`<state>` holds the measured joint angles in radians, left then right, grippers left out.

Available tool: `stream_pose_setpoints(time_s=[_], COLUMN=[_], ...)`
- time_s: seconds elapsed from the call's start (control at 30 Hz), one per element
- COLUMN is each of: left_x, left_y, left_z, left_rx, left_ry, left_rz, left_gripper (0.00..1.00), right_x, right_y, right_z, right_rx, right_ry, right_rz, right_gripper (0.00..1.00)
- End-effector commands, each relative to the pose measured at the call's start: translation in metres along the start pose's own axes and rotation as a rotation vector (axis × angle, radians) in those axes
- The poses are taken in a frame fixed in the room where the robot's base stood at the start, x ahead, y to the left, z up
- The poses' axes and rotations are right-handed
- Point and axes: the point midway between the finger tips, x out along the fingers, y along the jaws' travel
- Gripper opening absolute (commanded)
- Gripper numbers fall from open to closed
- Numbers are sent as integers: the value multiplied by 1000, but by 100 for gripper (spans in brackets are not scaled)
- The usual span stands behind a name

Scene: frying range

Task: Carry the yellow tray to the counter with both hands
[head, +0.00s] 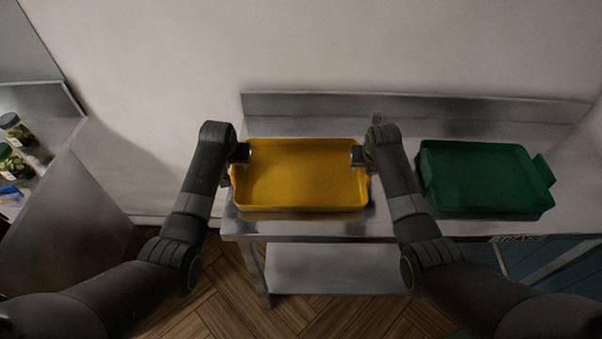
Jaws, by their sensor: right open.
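The yellow tray (300,180) is a shallow rectangular tray on the steel counter (310,228), near its left end. It looks level. My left gripper (241,153) is at the tray's left side, near the back left corner. Whether its jaws are open or shut does not show. My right gripper (357,155) is at the tray's right side, near the back right corner, with its jaws open. The tray's side handles are mostly hidden by my grippers and arms.
A green tray (480,177) with side handles sits on the counter to the right. The counter has a raised back edge (420,106) against the wall and a lower shelf (335,268). At far left, a steel surface (52,104) holds jars (14,128). Wooden floor lies in front.

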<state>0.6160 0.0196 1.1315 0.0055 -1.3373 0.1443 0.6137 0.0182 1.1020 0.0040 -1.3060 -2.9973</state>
Motion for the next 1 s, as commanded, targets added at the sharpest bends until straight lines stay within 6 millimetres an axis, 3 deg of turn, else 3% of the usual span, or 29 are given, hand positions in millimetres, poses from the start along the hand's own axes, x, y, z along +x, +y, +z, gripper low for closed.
stream_pose_setpoints(time_s=[0.07,0.4,1.0], left_x=[0,0,-10], left_y=[0,0,0], left_z=[0,0,-4], left_rx=[0,0,1], left_ry=[0,0,1], left_rz=[0,0,-1], left_gripper=[40,0,0], right_x=[0,0,-10], right_y=[0,0,0], right_z=[0,0,4], right_rx=[0,0,-1], right_ry=[0,0,-1], right_rz=[0,0,-1], right_gripper=[41,0,0])
